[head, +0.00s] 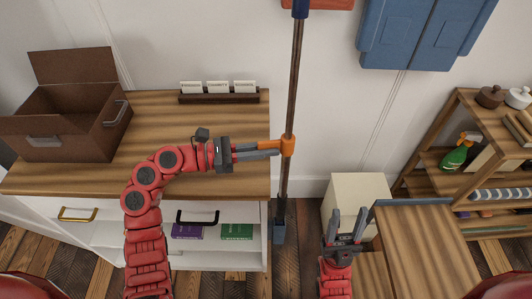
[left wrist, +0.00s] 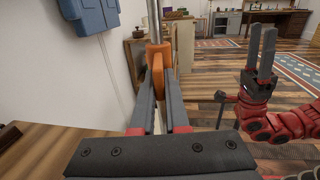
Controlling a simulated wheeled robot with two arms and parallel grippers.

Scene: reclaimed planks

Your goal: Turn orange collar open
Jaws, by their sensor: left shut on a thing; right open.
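The orange collar (head: 288,145) sits around a thin upright dark pole (head: 294,80) that stands against the wall, right of the wooden counter. My left gripper (head: 276,149) reaches across from the left and is shut on the collar's orange tab. In the left wrist view the orange piece (left wrist: 158,68) stands between the two grey fingers, with the pole rising behind it. My right gripper (head: 346,224) is low at the right of the pole, its fingers apart and empty, pointing up; it also shows in the left wrist view (left wrist: 262,50).
The counter (head: 150,120) holds an open brown box (head: 65,125) and a rack of white cards (head: 218,97). A blue wall cabinet (head: 415,35) hangs upper right. A cream box (head: 358,190), a wooden table (head: 430,245) and a shelf (head: 460,160) stand at the right.

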